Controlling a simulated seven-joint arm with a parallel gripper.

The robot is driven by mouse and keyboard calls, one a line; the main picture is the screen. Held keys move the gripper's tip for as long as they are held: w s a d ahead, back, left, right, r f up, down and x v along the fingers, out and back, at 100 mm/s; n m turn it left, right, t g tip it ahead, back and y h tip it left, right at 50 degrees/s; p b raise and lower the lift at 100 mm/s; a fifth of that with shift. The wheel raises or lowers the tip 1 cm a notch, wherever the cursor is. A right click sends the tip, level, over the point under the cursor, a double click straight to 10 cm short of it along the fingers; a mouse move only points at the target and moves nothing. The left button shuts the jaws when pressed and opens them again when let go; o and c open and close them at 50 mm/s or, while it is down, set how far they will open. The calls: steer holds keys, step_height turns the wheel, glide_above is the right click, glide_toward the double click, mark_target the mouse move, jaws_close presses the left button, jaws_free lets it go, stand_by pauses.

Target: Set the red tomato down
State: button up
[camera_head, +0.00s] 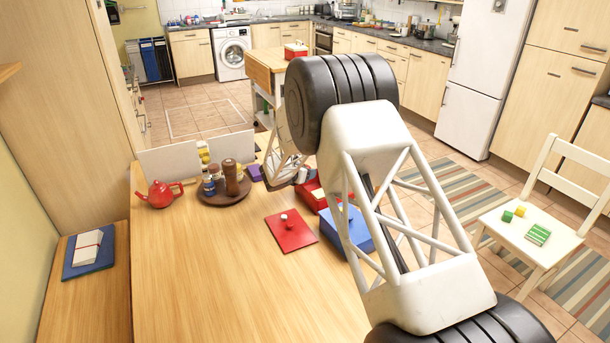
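I cannot make out a red tomato in this view; it may be hidden or too small to tell. My arm rises from the lower right, bends at a black joint, and reaches down over the far end of the wooden table (215,270). Its far end, with my gripper (284,180), is small and dark near the red box (318,203) and a purple block (254,172). I cannot see its fingertips clearly, or whether anything is between them.
A red lid (290,236) lies flat on the table beside a blue box (352,236), partly behind my arm. A red teapot (160,194) and a round brown tray (210,200) of jars stand at the far left. The table's near left is clear.

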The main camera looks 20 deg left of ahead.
steer(key=shift+f, duration=0.65)
steer(key=shift+f, duration=0.3)
steer(key=o, duration=1)
steer(key=shift+c, duration=0.2)
steer(key=shift+r, duration=0.15)
steer(key=shift+r, duration=0.2)
steer(key=v, duration=1.2)
steer(key=shift+f, duration=0.1)
